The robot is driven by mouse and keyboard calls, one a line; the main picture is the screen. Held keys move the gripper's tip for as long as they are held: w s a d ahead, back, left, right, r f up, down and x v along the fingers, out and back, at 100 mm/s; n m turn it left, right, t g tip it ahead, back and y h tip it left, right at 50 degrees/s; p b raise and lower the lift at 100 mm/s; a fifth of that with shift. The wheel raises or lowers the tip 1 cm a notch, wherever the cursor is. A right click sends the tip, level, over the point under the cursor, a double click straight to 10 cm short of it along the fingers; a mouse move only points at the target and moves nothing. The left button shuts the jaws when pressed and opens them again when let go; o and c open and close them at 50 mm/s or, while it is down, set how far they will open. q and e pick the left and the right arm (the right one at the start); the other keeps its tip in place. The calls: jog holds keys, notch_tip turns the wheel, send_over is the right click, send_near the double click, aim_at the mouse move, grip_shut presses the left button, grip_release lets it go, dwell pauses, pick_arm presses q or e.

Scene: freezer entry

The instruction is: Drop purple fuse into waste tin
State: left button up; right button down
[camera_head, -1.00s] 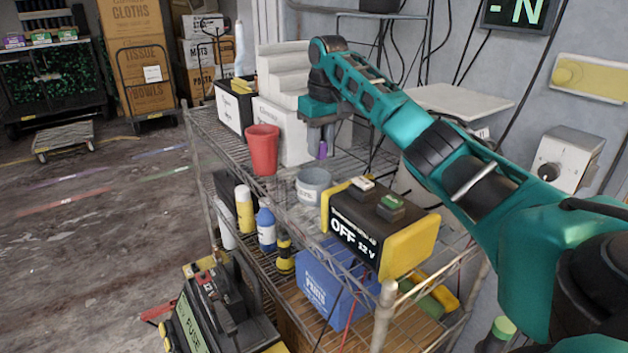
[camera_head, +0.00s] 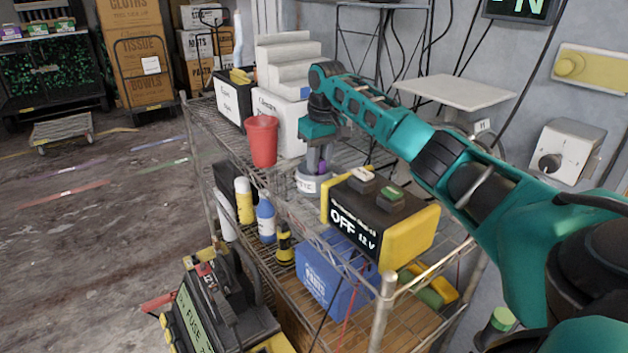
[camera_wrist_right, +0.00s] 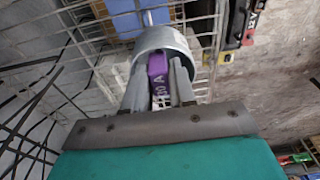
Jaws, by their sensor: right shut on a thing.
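The purple fuse (camera_wrist_right: 157,66) is between the two grey fingers of my right gripper (camera_wrist_right: 160,75) in the wrist view. Only a small purple patch of it (camera_head: 322,167) shows in the head view. The grey waste tin (camera_head: 312,186) stands on the rack's top shelf, and its rim (camera_wrist_right: 165,32) shows in the wrist view. My right gripper (camera_head: 315,163) points down at the tin's mouth, shut on the fuse. The fuse's far end overlaps the tin's opening; how deep it sits is hard to tell. My left gripper is not in view.
A red cup (camera_head: 262,142) stands left of the tin. A black and yellow 12 V box (camera_head: 380,222) stands close to its right. White stepped blocks (camera_head: 287,62) and a white bin (camera_head: 279,122) are behind. Bottles and a blue bin (camera_head: 335,275) are on the lower shelf.

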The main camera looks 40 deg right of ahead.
jog(key=c, duration=0.8)
grip_release()
jog(key=shift+c, duration=0.2)
notch_tip(320, 180, up, 13)
jog(key=s, duration=0.1)
jog(key=shift+s, duration=0.3)
jog(key=shift+a+f, duration=0.1)
jog(key=shift+f, duration=0.05)
